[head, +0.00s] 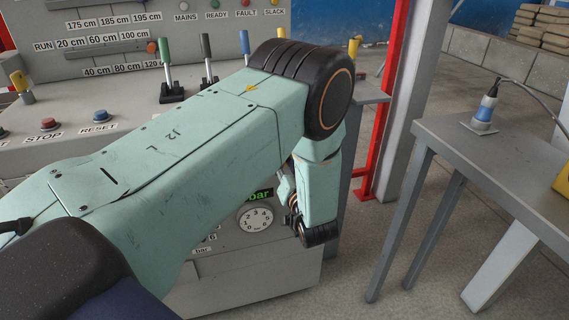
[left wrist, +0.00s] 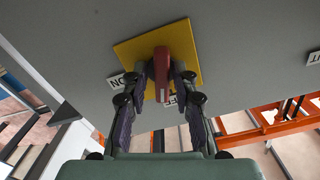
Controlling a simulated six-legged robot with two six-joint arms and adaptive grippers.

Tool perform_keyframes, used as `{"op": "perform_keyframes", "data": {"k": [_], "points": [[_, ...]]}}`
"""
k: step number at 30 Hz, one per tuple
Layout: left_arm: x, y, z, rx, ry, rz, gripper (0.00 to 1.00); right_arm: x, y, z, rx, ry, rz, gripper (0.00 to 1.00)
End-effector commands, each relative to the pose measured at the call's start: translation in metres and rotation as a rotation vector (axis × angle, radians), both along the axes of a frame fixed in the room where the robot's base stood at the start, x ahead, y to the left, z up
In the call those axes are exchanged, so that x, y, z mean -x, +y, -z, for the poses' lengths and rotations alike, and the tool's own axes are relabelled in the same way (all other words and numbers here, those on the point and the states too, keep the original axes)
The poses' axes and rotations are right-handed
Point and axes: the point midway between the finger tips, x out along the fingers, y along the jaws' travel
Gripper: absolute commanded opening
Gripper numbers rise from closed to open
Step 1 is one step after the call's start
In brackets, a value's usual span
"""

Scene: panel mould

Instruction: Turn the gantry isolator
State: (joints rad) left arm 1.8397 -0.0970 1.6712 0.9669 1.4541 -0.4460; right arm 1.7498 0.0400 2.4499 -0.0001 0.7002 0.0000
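The isolator shows in the left wrist view as a red handle (left wrist: 163,68) on a square yellow plate (left wrist: 188,42), fixed to a grey panel. The handle runs up and down the picture. An upside-down ON label (left wrist: 118,82) is left of the plate; another label below the handle is partly covered. My left gripper (left wrist: 163,74) has a finger on each side of the handle, with the tips close in against it; exact contact is hard to see. In the head view my left arm crosses the console and hides the isolator. My right gripper is not in view.
A grey control console (head: 110,75) with buttons and levers stands behind my left arm. A grey table (head: 500,150) with a blue-and-white plug (head: 485,112) stands at the right. A red post (head: 384,120) rises between them. Open floor (head: 370,225) lies between console and table.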

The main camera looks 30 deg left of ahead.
Motion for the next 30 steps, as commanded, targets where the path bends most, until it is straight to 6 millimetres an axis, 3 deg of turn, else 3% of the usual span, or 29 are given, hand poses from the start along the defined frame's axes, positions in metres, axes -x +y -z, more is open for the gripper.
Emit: {"op": "perform_keyframes", "data": {"k": [9,19,30], "points": [[0.0006,0.0003,0.0,0.0,0.0,-0.002,0.0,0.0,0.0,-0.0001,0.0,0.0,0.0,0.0],[0.0006,0.0005,0.0,0.024,-0.027,-0.003,0.0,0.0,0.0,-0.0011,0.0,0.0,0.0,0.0],[0.0,0.0001,0.0001,0.202,-0.234,-0.003,0.0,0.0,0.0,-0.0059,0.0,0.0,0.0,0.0]]}}
